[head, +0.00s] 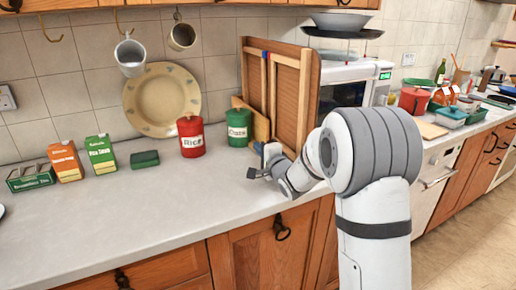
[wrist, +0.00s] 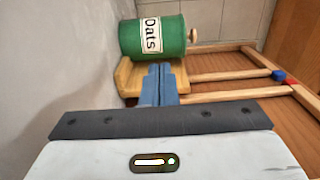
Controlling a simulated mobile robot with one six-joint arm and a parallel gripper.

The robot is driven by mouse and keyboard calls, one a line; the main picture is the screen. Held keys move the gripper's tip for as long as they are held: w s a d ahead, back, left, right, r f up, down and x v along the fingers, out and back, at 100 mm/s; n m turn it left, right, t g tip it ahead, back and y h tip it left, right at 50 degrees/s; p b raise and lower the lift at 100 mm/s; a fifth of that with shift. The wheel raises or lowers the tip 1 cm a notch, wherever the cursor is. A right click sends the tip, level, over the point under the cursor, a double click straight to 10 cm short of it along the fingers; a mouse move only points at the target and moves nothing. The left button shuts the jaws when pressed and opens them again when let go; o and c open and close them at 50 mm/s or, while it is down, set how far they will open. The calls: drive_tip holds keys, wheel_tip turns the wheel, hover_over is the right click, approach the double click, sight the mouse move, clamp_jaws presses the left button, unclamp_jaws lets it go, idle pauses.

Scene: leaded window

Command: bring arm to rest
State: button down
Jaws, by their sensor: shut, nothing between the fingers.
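My gripper (head: 262,160) is at the end of my arm, low over the counter in the head view, in front of the wooden framed panel. In the wrist view its two blue fingers (wrist: 161,72) are together with nothing between them. They point toward the green Oats canister (head: 239,128), which also shows beyond the fingertips in the wrist view (wrist: 165,38). I cannot tell the exact gap between the fingertips and the wooden board. My arm hides part of the counter behind it.
The wooden framed panel (head: 284,95) stands upright beside the microwave (head: 344,92). A red Rice canister (head: 191,137), a green sponge (head: 145,159) and cartons (head: 100,155) stand to the left. Mugs (head: 130,57) hang above a plate (head: 161,99).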

drive_tip(key=s+d+r+n+g+h+p, duration=0.2)
drive_tip(key=s+d+n+g+h+p, duration=0.15)
drive_tip(key=s+d, duration=0.4)
drive_tip(key=s+d+r+n+g+h+p, duration=0.2)
drive_tip(key=s+d+g+h, duration=0.15)
drive_tip(key=s, duration=0.65)
drive_tip(key=s+d+n+g+p, duration=0.1)
drive_tip(key=s+n+g, duration=0.5)
drive_tip(key=s, duration=1.8)
drive_tip(key=shift+s+d+f+n+g+h+p, duration=0.2)
drive_tip(key=shift+d+f+n+g+h+p, duration=0.15)
drive_tip(key=shift+n+p, duration=0.5)
drive_tip(key=shift+d, duration=0.1)
